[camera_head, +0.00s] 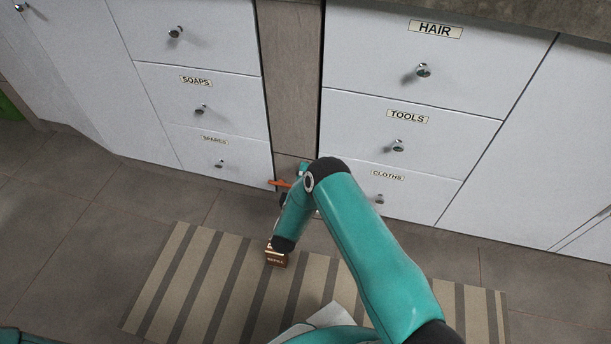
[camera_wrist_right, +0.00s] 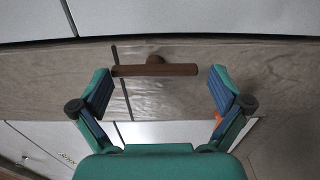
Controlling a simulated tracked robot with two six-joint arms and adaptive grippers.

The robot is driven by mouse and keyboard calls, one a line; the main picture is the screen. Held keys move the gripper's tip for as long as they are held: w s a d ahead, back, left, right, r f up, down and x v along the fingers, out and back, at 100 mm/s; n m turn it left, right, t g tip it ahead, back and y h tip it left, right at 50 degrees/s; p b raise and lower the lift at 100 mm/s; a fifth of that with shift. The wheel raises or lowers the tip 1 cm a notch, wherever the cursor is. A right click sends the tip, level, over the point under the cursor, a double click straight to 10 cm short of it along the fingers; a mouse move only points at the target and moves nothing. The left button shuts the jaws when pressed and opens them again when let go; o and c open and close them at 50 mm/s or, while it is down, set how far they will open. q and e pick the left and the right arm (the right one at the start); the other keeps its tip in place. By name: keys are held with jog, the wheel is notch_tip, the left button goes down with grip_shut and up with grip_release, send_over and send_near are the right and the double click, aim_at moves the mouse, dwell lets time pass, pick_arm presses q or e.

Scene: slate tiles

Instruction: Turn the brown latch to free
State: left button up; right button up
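The brown latch (camera_wrist_right: 155,70) shows in the right wrist view as a bar with a round boss at its middle. It sits on the grey-brown wooden panel (camera_wrist_right: 55,80), its bar lying along the panel's length, and its left end is close to a dark seam. My right gripper (camera_wrist_right: 161,76) is open, one finger at each end of the bar, with gaps visible. I cannot tell how far the fingers are from the panel. My left gripper is not in view.
White drawers flank the wooden panel (camera_head: 291,80), with labels including TOOLS (camera_head: 407,116) and SOAPS (camera_head: 196,80) and metal knobs. An orange bar (camera_head: 279,184) shows beside my arm.

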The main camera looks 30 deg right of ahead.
jog(key=shift+r, duration=0.1)
jog(key=v, duration=1.2)
jog(key=shift+f, duration=0.25)
